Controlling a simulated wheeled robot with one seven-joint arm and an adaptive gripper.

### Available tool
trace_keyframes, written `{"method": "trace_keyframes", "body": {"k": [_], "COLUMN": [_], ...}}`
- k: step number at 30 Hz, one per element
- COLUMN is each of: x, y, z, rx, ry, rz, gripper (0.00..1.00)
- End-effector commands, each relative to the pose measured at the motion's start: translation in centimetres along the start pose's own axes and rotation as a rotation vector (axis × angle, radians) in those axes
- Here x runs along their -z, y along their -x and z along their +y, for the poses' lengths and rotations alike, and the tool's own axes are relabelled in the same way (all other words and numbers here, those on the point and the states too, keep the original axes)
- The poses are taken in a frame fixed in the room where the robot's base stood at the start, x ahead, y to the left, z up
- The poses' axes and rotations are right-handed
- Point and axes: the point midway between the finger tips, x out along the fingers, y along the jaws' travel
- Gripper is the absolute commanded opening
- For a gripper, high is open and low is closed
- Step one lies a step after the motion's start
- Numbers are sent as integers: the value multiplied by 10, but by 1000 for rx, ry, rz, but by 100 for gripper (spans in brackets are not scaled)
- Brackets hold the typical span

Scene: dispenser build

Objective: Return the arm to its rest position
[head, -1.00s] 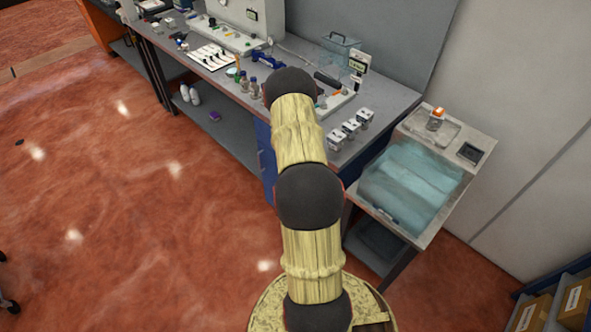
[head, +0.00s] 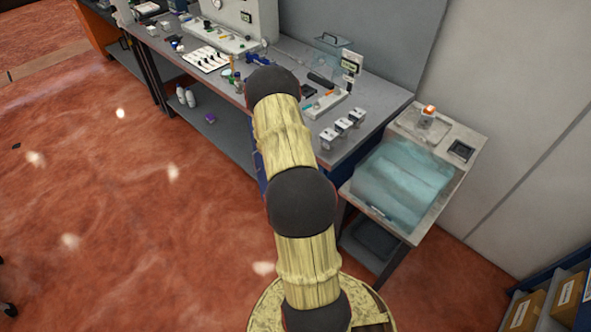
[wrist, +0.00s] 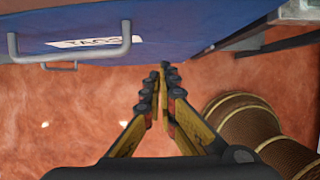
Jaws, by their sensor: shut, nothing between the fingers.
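My arm stands up in the middle of the head view, with its upper end in front of the workbench (head: 377,108). My gripper is hidden there behind the arm. In the wrist view my gripper (wrist: 161,72) is shut and empty, its two fingers meeting at the tips. A blue drawer front (wrist: 185,32) with a grey handle (wrist: 70,58) and a white label lies across the top of that view, apart from the fingers as far as I can tell.
Small white boxes (head: 342,130) line the bench edge. Boxes on a shelf (head: 568,290) are at the lower right. The red floor (head: 120,220) to the left is open.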

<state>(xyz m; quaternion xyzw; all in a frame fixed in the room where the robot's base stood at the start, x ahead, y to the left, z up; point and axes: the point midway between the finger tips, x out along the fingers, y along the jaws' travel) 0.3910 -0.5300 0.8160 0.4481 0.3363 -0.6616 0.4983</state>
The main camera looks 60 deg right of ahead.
Motion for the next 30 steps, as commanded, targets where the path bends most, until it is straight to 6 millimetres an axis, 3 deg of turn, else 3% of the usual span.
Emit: {"method": "trace_keyframes", "body": {"k": [1,6,12,24,30], "x": [-2,-1,0,0,3], "y": [17,49,70,76,75], "z": [2,1,0,0,-10], "rx": [-5,-3,0,0,34], "ry": [0,1,1,-12,-205], "rz": [-2,0,1,1,3], "gripper": [0,0,0,0,0]}}
